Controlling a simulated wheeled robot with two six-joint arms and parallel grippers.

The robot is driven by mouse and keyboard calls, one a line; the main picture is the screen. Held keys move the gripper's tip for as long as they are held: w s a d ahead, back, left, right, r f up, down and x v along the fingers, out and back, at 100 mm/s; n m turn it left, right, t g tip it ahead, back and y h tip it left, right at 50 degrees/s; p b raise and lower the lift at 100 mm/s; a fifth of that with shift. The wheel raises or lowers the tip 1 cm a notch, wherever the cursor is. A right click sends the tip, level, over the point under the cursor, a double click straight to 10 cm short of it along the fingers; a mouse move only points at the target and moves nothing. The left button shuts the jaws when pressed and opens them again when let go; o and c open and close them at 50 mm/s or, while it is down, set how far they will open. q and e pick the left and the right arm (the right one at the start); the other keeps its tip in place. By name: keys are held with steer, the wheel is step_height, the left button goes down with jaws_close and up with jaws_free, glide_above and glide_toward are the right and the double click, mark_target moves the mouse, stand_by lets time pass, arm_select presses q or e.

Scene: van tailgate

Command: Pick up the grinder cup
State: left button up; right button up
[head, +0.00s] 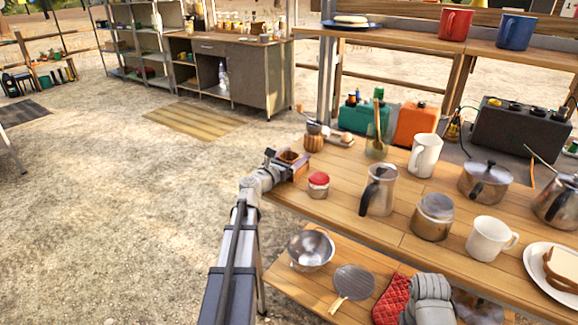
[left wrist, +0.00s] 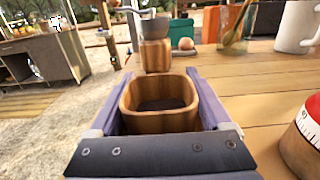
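The grinder cup (head: 289,157) is a small square wooden cup at the far left corner of the table. In the left wrist view the cup (left wrist: 160,115) is upright, with dark ground coffee inside. My left gripper (head: 283,163) is around it, one finger along each side, and both fingers appear to touch its walls. In the left wrist view the gripper (left wrist: 160,100) is level with the cup's rim. I cannot tell whether the cup's base is off the table. The wooden grinder body (head: 314,138) stands just behind it.
A red-and-white timer (head: 318,185) stands close to the right of the left gripper. A metal pot (head: 379,190), a white mug (head: 425,155) and a glass jar (head: 376,145) stand farther right. A lower shelf holds a steel bowl (head: 311,250). Open ground lies left of the table.

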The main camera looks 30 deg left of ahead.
arm_select(q)
steer(key=c, duration=1)
step_height(320, 180, up, 10)
steer(key=p, duration=1)
steer(key=shift+r, duration=0.1)
